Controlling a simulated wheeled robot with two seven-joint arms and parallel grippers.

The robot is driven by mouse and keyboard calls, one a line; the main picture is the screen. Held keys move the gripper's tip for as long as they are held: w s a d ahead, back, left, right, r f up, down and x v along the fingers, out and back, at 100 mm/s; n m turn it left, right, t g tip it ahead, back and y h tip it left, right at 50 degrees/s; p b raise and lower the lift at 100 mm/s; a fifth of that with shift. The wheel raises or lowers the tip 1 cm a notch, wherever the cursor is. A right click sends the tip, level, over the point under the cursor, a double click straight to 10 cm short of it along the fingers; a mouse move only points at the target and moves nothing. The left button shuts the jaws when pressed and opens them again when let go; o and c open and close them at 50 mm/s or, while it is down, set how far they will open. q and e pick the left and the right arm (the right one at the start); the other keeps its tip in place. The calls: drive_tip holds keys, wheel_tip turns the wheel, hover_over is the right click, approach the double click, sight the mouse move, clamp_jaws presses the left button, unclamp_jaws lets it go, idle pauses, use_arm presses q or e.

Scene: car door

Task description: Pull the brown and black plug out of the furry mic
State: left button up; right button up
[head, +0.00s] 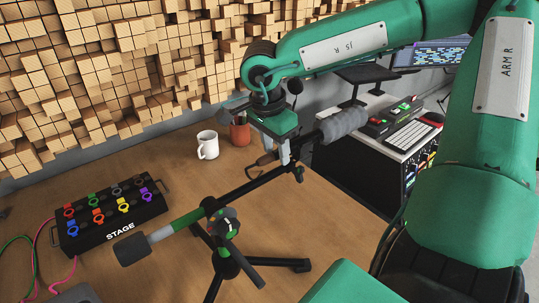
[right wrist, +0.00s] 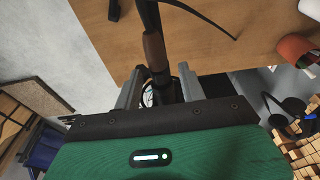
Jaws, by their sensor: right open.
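The grey furry mic (head: 343,124) sits at the upper end of the black boom of a mic stand (head: 227,240), over the right side of the desk. The brown and black plug (head: 266,159) is at the mic's rear end, partly hidden by my gripper. In the right wrist view the plug (right wrist: 154,50) runs down between the fingers, brown above and black below. My right gripper (head: 285,152) points down around it, jaws open, one finger on each side. In the right wrist view the gripper (right wrist: 160,78) shows gaps beside the plug; contact is unclear. My left gripper is out of view.
A white mug (head: 208,145) and a terracotta pot (head: 240,133) stand behind the boom. A black STAGE box (head: 112,215) with coloured knobs and cables is at left. A mixer rack (head: 385,165) stands at right. Bare desk lies front left of the stand.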

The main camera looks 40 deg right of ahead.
drive_tip(key=shift+b, duration=0.3)
clamp_jaws()
idle(0.3)
drive_tip(key=shift+a, duration=0.1)
drive_tip(key=shift+w+a+b, duration=0.15)
drive_tip(key=shift+a+b, duration=0.45)
drive_tip(key=shift+a, duration=0.75)
drive_tip(key=shift+w+a+b, duration=0.1)
drive_tip(key=shift+a+b, duration=0.5)
drive_tip(key=shift+a, duration=0.75)
drive_tip(key=shift+w+a, duration=0.15)
drive_tip(key=shift+a, duration=0.1)
